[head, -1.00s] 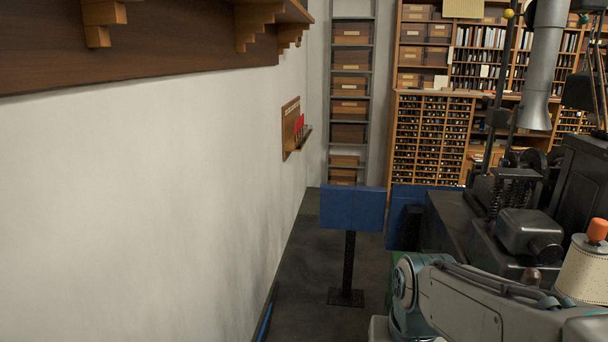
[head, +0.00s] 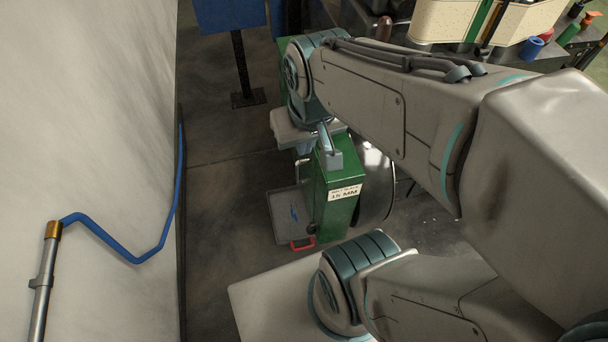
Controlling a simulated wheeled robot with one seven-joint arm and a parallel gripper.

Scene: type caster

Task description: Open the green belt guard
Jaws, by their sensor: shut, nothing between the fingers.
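The green belt guard (head: 336,203) is a narrow upright box low in the middle of the head view. A white label ending in "15 MM" is on its near face. A dark handle-like part (head: 299,170) shows at its upper left edge. A large dark wheel (head: 377,185) stands at its right. My gripper (head: 304,148) is small and partly hidden below my wrist, beside the guard's upper far end. It is shut and empty. I cannot tell whether it touches the guard. My arm hides the area behind the guard's top.
A grey tray (head: 284,218) with a red handle (head: 302,244) lies on the floor left of the guard. A blue panel on a post (head: 241,70) stands farther back. Floor between wall and tray is clear.

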